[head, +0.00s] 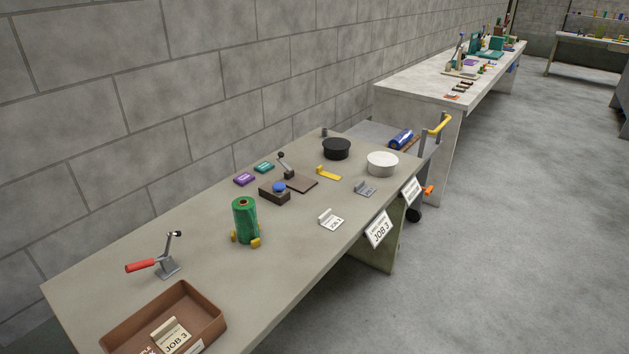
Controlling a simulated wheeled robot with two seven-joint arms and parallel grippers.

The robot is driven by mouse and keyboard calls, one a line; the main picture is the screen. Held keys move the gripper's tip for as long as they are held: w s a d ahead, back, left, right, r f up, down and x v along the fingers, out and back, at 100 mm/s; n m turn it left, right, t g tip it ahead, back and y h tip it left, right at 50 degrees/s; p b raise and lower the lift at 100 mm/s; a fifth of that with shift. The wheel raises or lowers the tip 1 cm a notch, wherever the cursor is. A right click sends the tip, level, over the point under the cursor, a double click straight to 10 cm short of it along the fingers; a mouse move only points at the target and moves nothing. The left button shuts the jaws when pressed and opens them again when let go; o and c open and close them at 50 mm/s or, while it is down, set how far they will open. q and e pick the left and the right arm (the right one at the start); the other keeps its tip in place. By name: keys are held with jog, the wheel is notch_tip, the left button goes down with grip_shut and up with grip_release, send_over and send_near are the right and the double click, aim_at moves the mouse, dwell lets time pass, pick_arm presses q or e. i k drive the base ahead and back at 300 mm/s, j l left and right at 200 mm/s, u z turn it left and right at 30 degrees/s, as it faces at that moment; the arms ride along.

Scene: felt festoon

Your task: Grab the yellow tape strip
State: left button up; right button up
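A small yellow strip-like piece (328,174) lies on the near grey table (215,285), towards its far end. One end of it looks raised or thicker. It sits between a dark brown plate with an upright lever (301,183) and a white round container (382,163). A black round container (337,149) stands just behind it. Nothing appears to cover it. Neither of my grippers is in the head view.
A green roll (245,220) with yellow blocks at its base, a dark box with a blue knob (274,192), a red-handled clamp (156,263) and a brown tray (207,319) stand nearer. Small grey and white holders line the right edge. A cart stands beyond the table.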

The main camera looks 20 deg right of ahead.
aim_at(320, 170)
jog(key=i+l, duration=0.2)
jog(key=l, duration=0.2)
jog(key=i+l, duration=0.15)
jog(key=l, duration=0.25)
jog(key=i+l, duration=0.2)
jog(key=l, duration=0.2)
jog(key=i+l, duration=0.2)
jog(key=l, duration=0.15)
jog(key=i+l, duration=0.15)
jog(key=l, duration=0.25)
jog(key=i+l, duration=0.2)
jog(key=l, duration=0.2)
jog(key=i+l, duration=0.2)
jog(key=l, duration=0.2)
jog(key=i+l, duration=0.15)
jog(key=l, duration=0.25)
